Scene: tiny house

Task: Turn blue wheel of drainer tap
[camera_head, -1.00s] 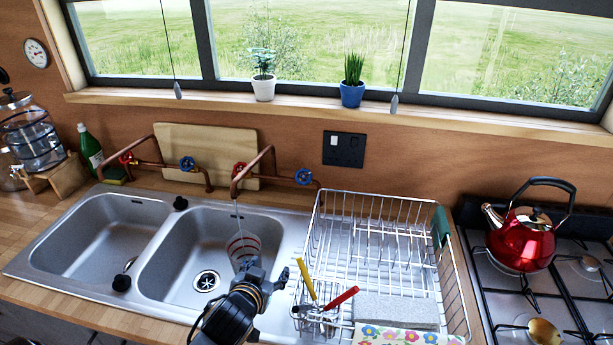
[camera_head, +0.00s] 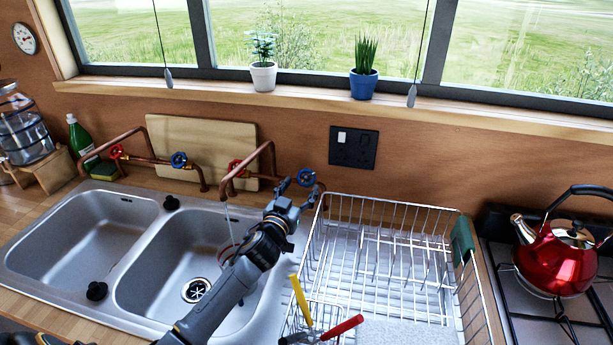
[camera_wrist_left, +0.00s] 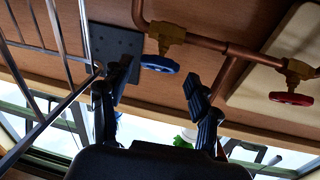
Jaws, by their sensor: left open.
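The drainer tap (camera_head: 262,150) is a copper pipe tap over the right basin. Its blue wheel (camera_head: 306,177) is at the right end, near the dish drainer, and its red wheel (camera_head: 236,168) is to the left. My left gripper (camera_head: 298,192) is open and empty, just below and in front of the blue wheel. In the left wrist view the blue wheel (camera_wrist_left: 160,64) shows between and beyond the two spread fingers (camera_wrist_left: 160,82), seemingly apart from them. The red wheel (camera_wrist_left: 291,98) is off to the right there. My right gripper is not in view.
The wire drainer (camera_head: 400,208) stands close right of my gripper, with yellow- and red-handled tools in front. A striped cup (camera_head: 226,254) in the right basin is partly hidden by my arm. Another tap with a blue wheel (camera_head: 179,160) is to the left. A red kettle (camera_head: 556,262) stands far right.

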